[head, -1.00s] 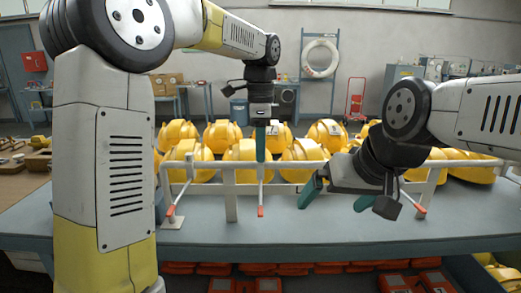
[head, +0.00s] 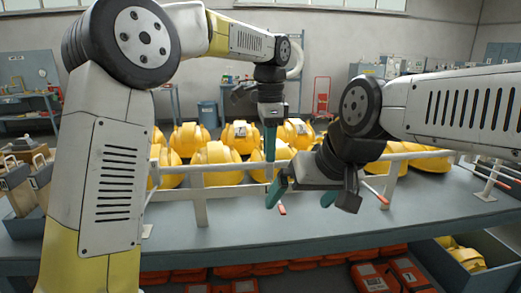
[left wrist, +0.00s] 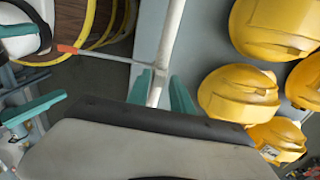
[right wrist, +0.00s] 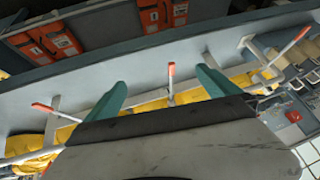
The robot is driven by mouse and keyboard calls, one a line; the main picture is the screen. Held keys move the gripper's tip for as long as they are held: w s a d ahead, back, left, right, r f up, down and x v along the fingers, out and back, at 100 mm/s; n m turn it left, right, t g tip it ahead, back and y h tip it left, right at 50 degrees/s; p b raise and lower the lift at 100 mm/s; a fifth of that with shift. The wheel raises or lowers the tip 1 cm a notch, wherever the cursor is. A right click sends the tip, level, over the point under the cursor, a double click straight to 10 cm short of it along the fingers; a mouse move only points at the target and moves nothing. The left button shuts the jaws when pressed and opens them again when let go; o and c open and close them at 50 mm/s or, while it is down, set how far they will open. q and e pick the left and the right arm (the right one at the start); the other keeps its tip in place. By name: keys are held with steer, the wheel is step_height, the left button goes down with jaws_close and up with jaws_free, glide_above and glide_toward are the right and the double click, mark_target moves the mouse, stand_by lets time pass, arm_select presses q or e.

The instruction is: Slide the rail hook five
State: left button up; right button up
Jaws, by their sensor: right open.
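A white rail (head: 225,179) runs along the front of the table and carries thin hooks with orange tips. My left gripper (head: 270,155) is down at the rail. In the left wrist view its fingers (left wrist: 160,88) stand close on either side of the white base of a rail hook (left wrist: 110,57), whose orange tip points left. That hook's tip (head: 282,209) shows below the gripper in the head view. My right gripper (head: 302,197) is open and empty in front of the rail.
Several yellow helmets (head: 215,155) stand behind the rail. More orange-tipped hooks lie right (head: 384,200) of my grippers. Orange packs (head: 375,276) lie beneath the table. The table front (head: 340,231) is clear.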

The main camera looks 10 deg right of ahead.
arm_select(q)
steer(key=shift+o, duration=0.5)
step_height(320, 180, up, 7)
steer(key=shift+r, duration=0.4)
